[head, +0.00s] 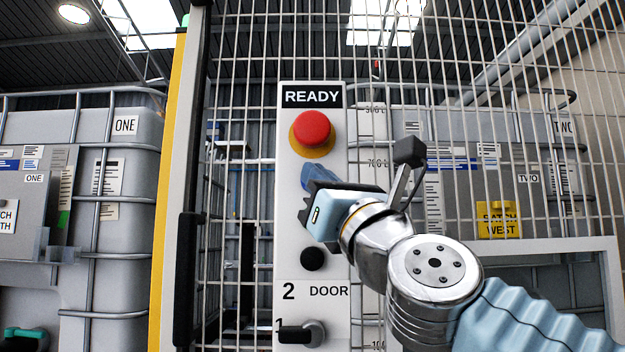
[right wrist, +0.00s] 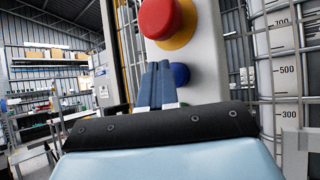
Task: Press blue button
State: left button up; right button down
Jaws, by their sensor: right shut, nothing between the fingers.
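The blue button (right wrist: 180,74) shows in the right wrist view on a pale upright panel (head: 288,215), below a red button. My right gripper (head: 309,172) is in front of this panel in the head view, its blue fingers pointing at it below the red button. The fingers are shut with nothing between them. In the right wrist view the fingertips (right wrist: 158,66) are just left of the blue button and cover its left edge. I cannot tell whether they touch it. My left gripper is not in view.
The panel carries a red button (head: 313,128) on a yellow ring under a READY label, a black round button (head: 313,258) and a rotary switch (head: 303,333) at the bottom. A wire mesh fence (head: 240,70) stands around it. Grey caged tanks (head: 115,200) stand on both sides.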

jog(key=s, duration=0.6)
dwell(0.5)
dwell(0.6)
